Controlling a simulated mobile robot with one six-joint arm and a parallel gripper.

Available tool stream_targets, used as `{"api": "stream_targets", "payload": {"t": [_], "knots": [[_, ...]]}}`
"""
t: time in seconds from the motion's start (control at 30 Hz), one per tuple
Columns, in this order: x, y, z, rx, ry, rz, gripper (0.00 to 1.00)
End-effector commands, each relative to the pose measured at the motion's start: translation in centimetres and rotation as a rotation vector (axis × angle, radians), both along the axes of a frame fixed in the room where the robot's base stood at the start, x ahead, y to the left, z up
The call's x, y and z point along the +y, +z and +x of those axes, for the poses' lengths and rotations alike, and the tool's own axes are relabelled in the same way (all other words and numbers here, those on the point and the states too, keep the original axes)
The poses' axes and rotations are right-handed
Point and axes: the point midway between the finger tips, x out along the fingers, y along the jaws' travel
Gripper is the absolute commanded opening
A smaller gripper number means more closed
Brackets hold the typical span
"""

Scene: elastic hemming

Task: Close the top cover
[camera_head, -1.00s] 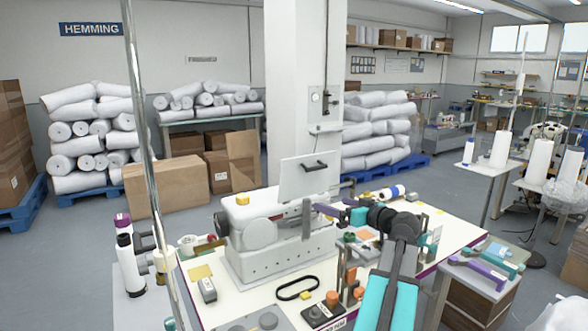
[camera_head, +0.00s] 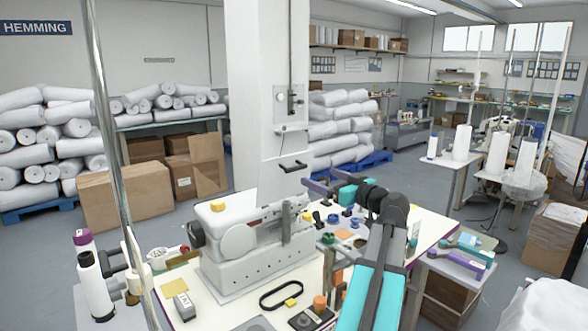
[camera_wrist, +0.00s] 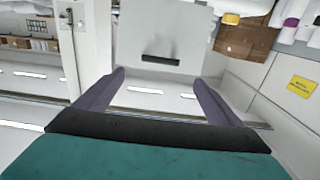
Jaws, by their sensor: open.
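The top cover (camera_head: 280,184) is a white panel standing raised on the white sewing machine (camera_head: 243,252), with a black handle (camera_head: 293,166) near its upper edge. My gripper (camera_head: 318,189) has purple fingers and sits just right of the cover, slightly below the handle. In the wrist view the open fingers of my gripper (camera_wrist: 160,86) point toward the cover (camera_wrist: 188,25). The handle (camera_wrist: 161,59) shows beyond and between the fingertips, and nothing is gripped. I cannot tell whether a finger touches the cover.
The machine stands on a cream table (camera_head: 238,302) with a black belt loop (camera_head: 282,295) and small tools. A white pillar (camera_head: 262,100) rises behind.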

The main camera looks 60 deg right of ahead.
Motion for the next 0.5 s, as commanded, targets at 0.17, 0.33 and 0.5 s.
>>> {"api": "stream_targets", "payload": {"t": [0.17,0.33,0.5], "knots": [[-0.2,0.1,1.0,0.001,0.004,0.001,0.89],[-0.8,0.2,2.7,0.001,0.004,0.001,0.89],[-1.6,0.2,5.0,0.001,0.005,0.001,0.89]]}}
